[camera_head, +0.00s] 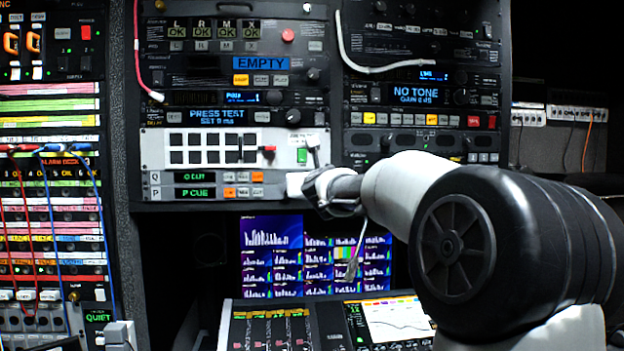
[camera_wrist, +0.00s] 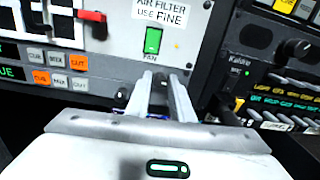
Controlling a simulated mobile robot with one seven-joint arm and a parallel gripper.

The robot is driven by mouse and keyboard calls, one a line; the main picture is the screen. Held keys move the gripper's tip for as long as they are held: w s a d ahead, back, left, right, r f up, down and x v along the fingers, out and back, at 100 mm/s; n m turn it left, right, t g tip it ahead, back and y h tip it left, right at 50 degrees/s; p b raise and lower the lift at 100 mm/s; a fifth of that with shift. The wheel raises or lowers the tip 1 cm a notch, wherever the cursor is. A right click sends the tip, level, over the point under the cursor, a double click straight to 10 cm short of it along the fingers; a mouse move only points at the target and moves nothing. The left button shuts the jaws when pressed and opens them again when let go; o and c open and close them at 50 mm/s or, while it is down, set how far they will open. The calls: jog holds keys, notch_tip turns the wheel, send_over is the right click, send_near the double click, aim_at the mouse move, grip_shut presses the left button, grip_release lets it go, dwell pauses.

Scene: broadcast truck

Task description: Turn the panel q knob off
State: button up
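Panel Q is the upper of two rows on a light grey panel, with a dark green-lit display (camera_head: 195,177) that appears to read "Q CUT" and small buttons (camera_head: 236,177) to its right. In the wrist view its buttons (camera_wrist: 45,55) lie left of my fingers. My gripper (camera_wrist: 162,78) points at the right end of this panel, just below the green FAN switch (camera_wrist: 153,40). Its two fingers stand apart with a narrow dark gap between them. The Q knob cannot be made out; the fingers cover that part of the panel. Contact cannot be told.
The P row (camera_head: 195,193) lies directly below the Q row. A red lever (camera_head: 268,150) sits above. A dark audio unit (camera_wrist: 260,70) with a knob is at the right in the wrist view. Monitors (camera_head: 315,255) and a mixing console (camera_head: 330,320) stand below.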

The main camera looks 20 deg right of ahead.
grip_shut()
